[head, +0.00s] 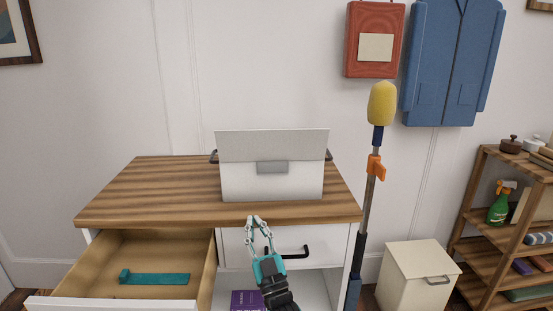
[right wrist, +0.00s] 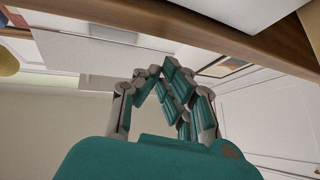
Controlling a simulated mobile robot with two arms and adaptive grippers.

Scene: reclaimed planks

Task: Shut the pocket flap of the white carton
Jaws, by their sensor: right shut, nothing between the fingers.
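The white carton (head: 245,185) stands upright on the plank top of the cabinet. Its wide flap (head: 272,144) stands raised above the front face, not lying flat over the box. A grey tab (head: 272,168) shows at the middle of the front, just under the flap. Dark handles stick out at both sides. My right gripper (head: 256,219) is shut and empty, in front of the cabinet's front edge, below and apart from the carton. Its fingers also show in the right wrist view (right wrist: 165,78). My left gripper is not in view.
The plank top (head: 150,195) is clear left of the carton. An open drawer (head: 110,300) juts out at lower left, with a teal piece (head: 155,279) inside. A pole with a yellow head (head: 382,104) stands right of the cabinet, near a cream bin (head: 415,280) and shelves (head: 480,200).

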